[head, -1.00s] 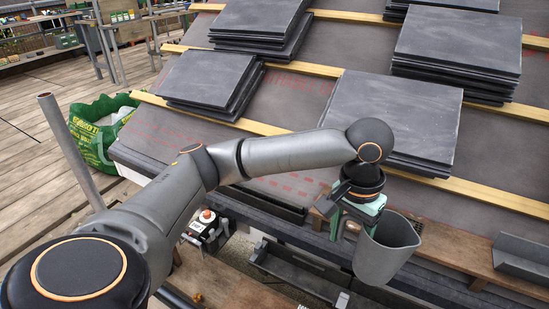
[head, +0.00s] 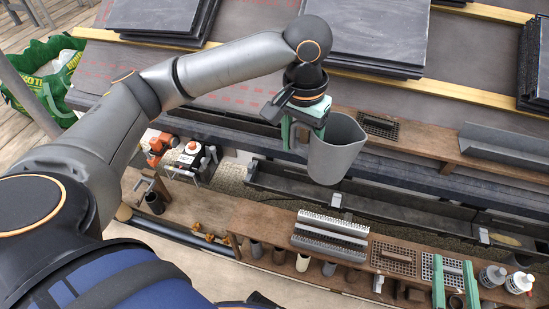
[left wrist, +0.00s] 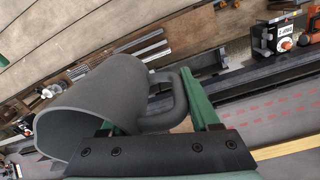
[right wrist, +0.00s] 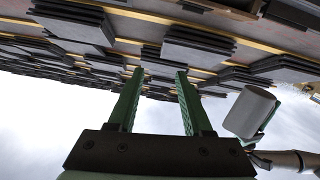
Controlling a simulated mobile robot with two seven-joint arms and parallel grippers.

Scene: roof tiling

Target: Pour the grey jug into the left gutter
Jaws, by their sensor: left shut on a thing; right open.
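The grey jug (head: 337,153) hangs roughly upright in the head view, its open mouth up. My left gripper (head: 302,137) is shut on its handle; the left wrist view shows the handle (left wrist: 163,115) between the green fingers. The jug's contents cannot be seen. A dark gutter channel (head: 282,184) runs along below the roof edge, lower than the jug and partly behind it in the picture. Another stretch of gutter (head: 490,222) continues to the right. My right gripper (head: 455,275) is open and empty at the bottom right, over the bench.
A wooden bench (head: 262,222) in front holds a grey ridged block (head: 330,235), grates (head: 393,258) and white bottles (head: 519,283). A plank (head: 425,138) with a grate and a grey trough (head: 505,148) lies along the roof edge. Slate stacks (head: 365,35) lie on the roof.

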